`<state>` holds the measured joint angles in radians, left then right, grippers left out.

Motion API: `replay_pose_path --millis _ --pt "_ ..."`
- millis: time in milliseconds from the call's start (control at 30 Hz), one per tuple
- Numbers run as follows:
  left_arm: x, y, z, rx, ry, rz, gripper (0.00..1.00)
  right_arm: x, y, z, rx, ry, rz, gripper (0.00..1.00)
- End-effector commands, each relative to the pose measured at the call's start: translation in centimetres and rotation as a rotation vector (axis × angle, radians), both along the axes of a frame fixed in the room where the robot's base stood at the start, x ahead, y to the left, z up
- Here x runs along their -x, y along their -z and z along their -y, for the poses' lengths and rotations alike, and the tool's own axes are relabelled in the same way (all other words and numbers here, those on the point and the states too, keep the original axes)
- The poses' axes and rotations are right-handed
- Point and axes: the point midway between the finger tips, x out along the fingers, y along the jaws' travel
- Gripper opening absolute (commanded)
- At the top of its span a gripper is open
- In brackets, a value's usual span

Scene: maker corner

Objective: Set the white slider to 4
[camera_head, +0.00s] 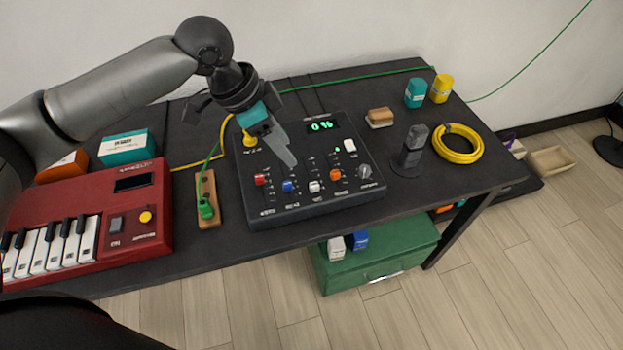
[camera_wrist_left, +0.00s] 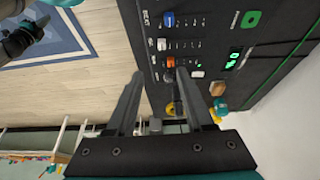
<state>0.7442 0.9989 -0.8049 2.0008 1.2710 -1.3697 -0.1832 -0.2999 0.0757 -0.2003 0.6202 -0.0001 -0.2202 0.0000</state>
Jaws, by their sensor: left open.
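The dark control box (camera_head: 325,205) lies on the table with red, blue, white and orange sliders in a row. The white slider (camera_head: 314,187) sits near the front end of its slot, between the blue (camera_head: 288,187) and orange ones. It also shows in the left wrist view (camera_wrist_left: 161,44). The green display (camera_head: 321,126) is too small to read surely. My left gripper (camera_head: 287,157) is above the box, its fingers pointing down; in the left wrist view its fingers are apart and empty. A dark, teal-marked part, seemingly my right gripper (camera_wrist_left: 22,38), is at that view's upper left.
A red keyboard (camera_head: 146,205) and a wooden block with a green plug (camera_head: 206,206) are left of the box. A microphone (camera_head: 411,152) and a yellow cable coil (camera_head: 458,144) are to its right. A white button (camera_head: 350,146) and grey knob (camera_head: 365,172) are on the box.

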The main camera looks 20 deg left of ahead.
Motion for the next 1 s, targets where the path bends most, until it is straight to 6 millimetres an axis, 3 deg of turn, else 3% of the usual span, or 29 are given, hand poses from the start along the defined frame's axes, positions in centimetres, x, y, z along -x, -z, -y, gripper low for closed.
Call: replay_pose_path --millis 133,267,600,800,1000 --pt "-0.2 -0.5 -0.6 0.001 -0.006 -0.007 0.53 0.0 0.1 0.0 0.000 0.000 0.000 0.00" --pt "-0.4 0.7 -0.3 0.001 -0.005 -0.009 0.53 0.0 0.5 0.0 0.000 0.000 -0.001 0.00" --pt "-1.9 7.3 2.0 0.001 -0.005 -0.008 0.53 -0.4 2.8 1.1 0.013 0.002 0.011 0.00" --pt "-2.7 10.9 3.3 0.001 -0.005 -0.007 0.53 -2.5 3.9 2.6 0.031 0.008 0.045 0.00" --pt "-3.2 12.9 4.0 0.001 -0.005 -0.006 0.53 -4.1 4.5 3.0 0.034 0.011 0.070 0.00"
